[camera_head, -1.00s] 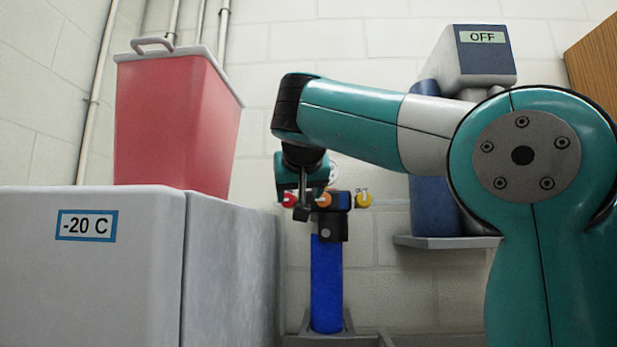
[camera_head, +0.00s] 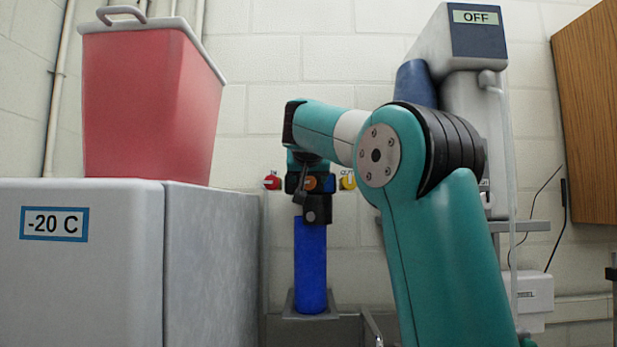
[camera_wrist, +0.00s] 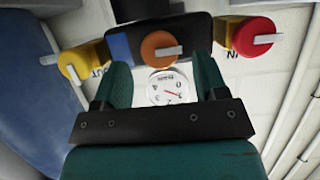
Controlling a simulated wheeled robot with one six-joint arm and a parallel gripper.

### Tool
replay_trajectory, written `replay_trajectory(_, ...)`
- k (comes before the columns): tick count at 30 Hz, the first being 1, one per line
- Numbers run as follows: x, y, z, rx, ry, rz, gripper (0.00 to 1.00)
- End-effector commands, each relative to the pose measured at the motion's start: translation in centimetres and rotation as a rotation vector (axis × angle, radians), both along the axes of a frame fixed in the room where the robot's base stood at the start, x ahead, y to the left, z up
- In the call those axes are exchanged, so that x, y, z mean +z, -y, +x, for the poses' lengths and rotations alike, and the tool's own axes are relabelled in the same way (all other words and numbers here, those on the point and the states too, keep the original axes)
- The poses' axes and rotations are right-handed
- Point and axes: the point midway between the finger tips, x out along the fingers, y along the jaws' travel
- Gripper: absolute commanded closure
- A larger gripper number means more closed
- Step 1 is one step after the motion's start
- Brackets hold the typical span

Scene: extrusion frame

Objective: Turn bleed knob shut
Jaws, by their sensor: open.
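An orange knob (camera_head: 310,183) with a grey bar handle sits mid-front on a dark valve block on top of a blue cylinder (camera_head: 310,265). In the wrist view the orange knob (camera_wrist: 160,48) lies between and just beyond the fingertips of my gripper (camera_wrist: 162,62), which is open and empty. I cannot tell whether a finger touches it. A round gauge (camera_wrist: 168,88) shows between the fingers. A yellow knob (camera_wrist: 82,66) marked OUT and a red knob (camera_wrist: 256,38) marked IN flank it. In the head view my gripper (camera_head: 300,190) is small, dark and close to the block.
A grey -20 C chest (camera_head: 90,270) with a red lidded bin (camera_head: 145,105) on it stands left. A device reading OFF (camera_head: 478,40) stands behind my arm on the right. A brown cabinet (camera_head: 590,110) hangs far right. Pale wall surrounds the valves.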

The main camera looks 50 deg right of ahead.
Motion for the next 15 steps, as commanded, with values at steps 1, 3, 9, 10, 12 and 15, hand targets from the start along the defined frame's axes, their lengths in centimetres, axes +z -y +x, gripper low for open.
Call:
replay_trajectory(1,-0.1,0.7,0.5,-0.002,-0.003,0.0,0.34)
replay_trajectory(3,-0.4,1.2,1.0,-0.001,-0.002,0.0,0.34)
replay_trajectory(9,-1.0,2.0,1.7,-0.001,0.0,-0.001,0.34)
replay_trajectory(10,-1.0,2.1,1.7,0.0,0.001,-0.001,0.34)
replay_trajectory(12,-1.1,2.1,1.8,0.0,0.001,-0.001,0.34)
replay_trajectory(15,-1.1,2.0,1.8,0.0,0.0,-0.001,0.34)
